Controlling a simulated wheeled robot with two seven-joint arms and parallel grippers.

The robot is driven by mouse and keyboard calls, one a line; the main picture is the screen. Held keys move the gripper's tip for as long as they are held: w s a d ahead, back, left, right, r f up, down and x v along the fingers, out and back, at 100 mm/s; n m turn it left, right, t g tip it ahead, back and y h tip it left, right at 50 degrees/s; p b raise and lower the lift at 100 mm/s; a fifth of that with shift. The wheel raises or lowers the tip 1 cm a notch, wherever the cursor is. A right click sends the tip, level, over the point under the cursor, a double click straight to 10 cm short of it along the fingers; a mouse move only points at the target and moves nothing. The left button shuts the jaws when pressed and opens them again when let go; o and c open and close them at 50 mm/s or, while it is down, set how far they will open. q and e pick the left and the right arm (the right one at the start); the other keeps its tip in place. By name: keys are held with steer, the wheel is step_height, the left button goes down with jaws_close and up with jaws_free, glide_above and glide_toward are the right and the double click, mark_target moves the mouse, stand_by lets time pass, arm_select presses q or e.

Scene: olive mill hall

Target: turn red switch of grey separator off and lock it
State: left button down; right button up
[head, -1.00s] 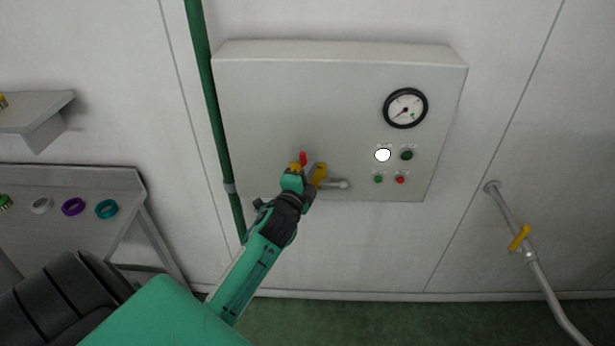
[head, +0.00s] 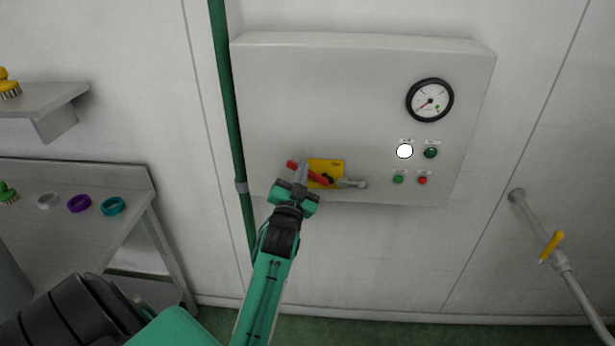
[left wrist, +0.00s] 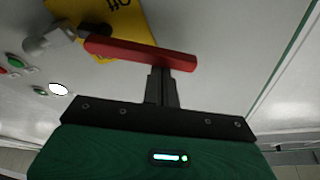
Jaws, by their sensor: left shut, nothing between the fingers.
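The grey separator's control box (head: 330,90) is on the wall. Its red switch handle (head: 318,177) crosses a yellow plate (head: 325,166), lying nearly level and tilted up to the left. In the left wrist view the red bar (left wrist: 135,54) crosses in front of the plate (left wrist: 125,25), which reads "Off" upside down. My left gripper (head: 301,167) is at the handle's left part, shut and empty. Its fingers (left wrist: 162,80) meet the bar's lower edge near its free end; whether they touch I cannot tell. A grey rounded piece (head: 350,183) sits right of the plate.
A gauge (head: 430,100), a lit white lamp (head: 404,151), a green button (head: 398,179) and a red button (head: 422,181) are on the box's right. A green pipe (head: 228,100) runs left of it. A table (head: 100,240) stands left; a valved pipe (head: 540,235) is right.

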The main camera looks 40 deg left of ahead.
arm_select(q)
steer(key=shift+s+a+f+n+y+b, duration=0.2)
steer(key=shift+a+f+n+b, duration=0.1)
steer(key=shift+f, duration=0.25)
steer(key=shift+s+a+f+n+y+b, duration=0.1)
steer(key=shift+a+f+n+y+b, duration=0.15)
steer(key=shift+f, duration=0.3)
steer(key=shift+s+a+f+n+y+b, duration=0.15)
steer(key=shift+f+n, duration=0.2)
steer(key=shift+f, duration=0.2)
arm_select(e)
steer(key=shift+s+f, duration=0.1)
steer(key=shift+f, duration=0.85)
arm_select(q)
steer(key=shift+f, duration=0.2)
arm_select(e)
steer(key=shift+a, duration=0.1)
